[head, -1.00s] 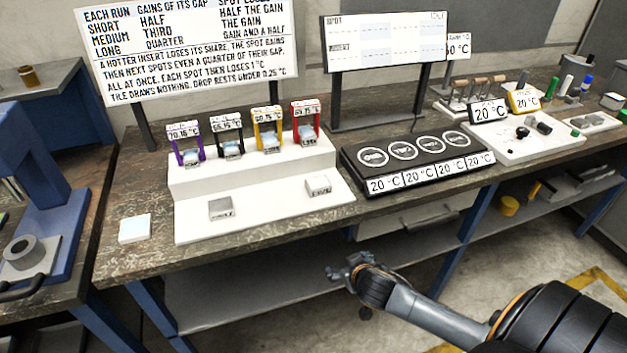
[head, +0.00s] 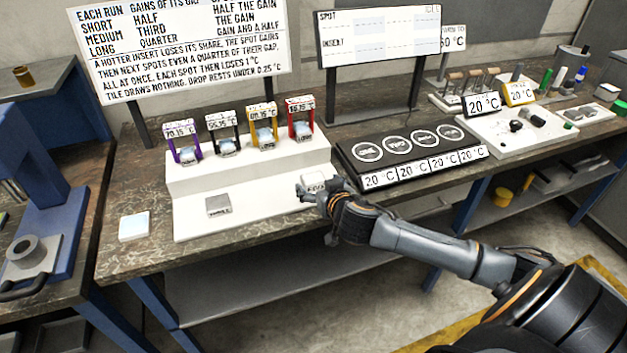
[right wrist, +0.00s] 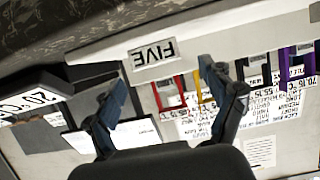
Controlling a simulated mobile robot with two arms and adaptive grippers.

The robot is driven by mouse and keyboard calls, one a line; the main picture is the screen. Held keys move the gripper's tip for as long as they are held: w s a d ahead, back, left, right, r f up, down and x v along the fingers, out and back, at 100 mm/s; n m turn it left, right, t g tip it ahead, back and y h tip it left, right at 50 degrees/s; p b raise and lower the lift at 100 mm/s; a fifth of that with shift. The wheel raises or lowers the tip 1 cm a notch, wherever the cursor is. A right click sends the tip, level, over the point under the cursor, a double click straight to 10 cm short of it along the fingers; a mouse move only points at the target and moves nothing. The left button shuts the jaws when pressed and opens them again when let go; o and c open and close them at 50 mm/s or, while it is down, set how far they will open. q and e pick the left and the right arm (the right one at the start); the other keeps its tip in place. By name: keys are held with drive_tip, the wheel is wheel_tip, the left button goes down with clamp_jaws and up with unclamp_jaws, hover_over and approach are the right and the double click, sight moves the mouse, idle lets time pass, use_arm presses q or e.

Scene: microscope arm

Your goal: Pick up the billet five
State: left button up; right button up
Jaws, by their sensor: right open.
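Billet five (head: 314,180) is a small light block on the low front step of the white stand, near its right end. My right gripper (head: 312,200) is just in front of it in the head view and covers part of it. In the right wrist view, which is upside down, the billet's face (right wrist: 152,53) reads FIVE. It lies beyond the open fingers of the right gripper (right wrist: 164,76), nearer the left finger in the picture. Nothing is between the fingers. My left gripper is not in view.
A grey block (head: 218,205) sits on the same white step (head: 265,212). Several coloured frames with temperature labels stand on the upper step. A black four-spot plate (head: 405,150) is close on the right. A white tile (head: 133,227) lies at the left on the bench.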

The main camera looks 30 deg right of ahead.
sight(313, 177)
drive_tip(key=shift+p+x, duration=0.7)
drive_tip(key=shift+x, duration=1.95)
drive_tip(key=shift+d, duration=0.1)
drive_tip(key=shift+s, duration=0.1)
drive_tip(key=shift+c, duration=0.4)
clamp_jaws()
drive_tip(key=shift+r, duration=0.15)
